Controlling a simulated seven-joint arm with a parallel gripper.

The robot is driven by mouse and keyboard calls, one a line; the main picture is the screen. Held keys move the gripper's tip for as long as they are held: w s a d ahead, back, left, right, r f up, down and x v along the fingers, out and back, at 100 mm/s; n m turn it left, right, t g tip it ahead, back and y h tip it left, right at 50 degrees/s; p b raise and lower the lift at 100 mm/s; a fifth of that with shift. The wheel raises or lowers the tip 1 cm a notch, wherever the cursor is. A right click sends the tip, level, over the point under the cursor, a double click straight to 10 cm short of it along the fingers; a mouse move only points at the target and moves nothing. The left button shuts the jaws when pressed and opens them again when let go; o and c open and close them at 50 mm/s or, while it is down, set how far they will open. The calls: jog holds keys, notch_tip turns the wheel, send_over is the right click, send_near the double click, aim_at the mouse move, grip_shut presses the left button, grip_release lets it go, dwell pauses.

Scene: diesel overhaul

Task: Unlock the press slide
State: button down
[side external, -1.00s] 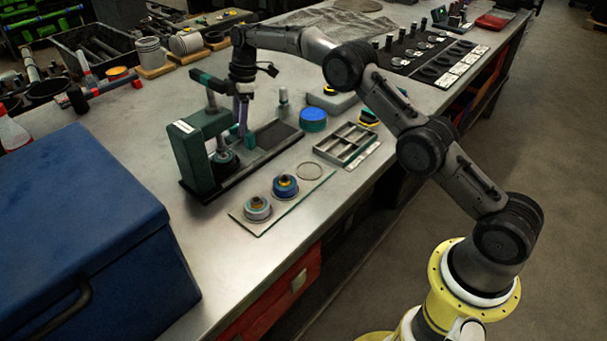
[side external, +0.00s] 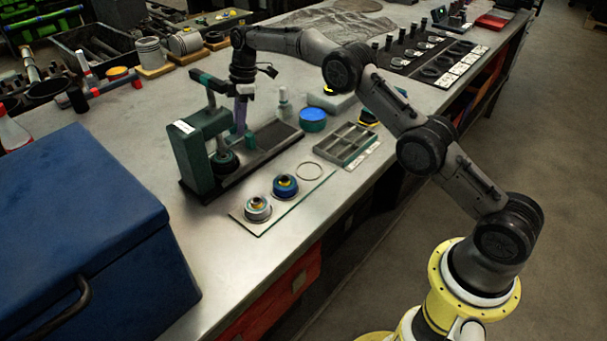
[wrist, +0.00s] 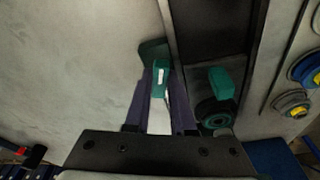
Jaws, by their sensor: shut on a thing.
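The green press (side external: 198,150) stands on a dark base with a rail (side external: 272,138) on the bench, its lever (side external: 208,82) on top. My gripper (side external: 240,127) points down beside the far side of the press rail. In the wrist view my gripper (wrist: 160,92) has its purple fingers closed about a green handle (wrist: 160,68) next to the rail edge. A second green block (wrist: 221,82) and a dark round press part (wrist: 215,113) lie to its right, apart from the fingers. The fingers hide part of the handle; I cannot tell its lock position.
A plate (side external: 268,222) with two round parts (side external: 285,186) (side external: 257,208) and a ring lies in front of the press. A grey divided tray (side external: 347,146) and a blue-topped round tin (side external: 313,119) stand to the right. A blue box (side external: 75,230) fills the near left.

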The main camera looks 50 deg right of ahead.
jog(key=shift+n, duration=1.3)
jog(key=c, duration=0.8)
grip_release()
jog(key=shift+o, duration=0.2)
jog(key=shift+r, duration=0.15)
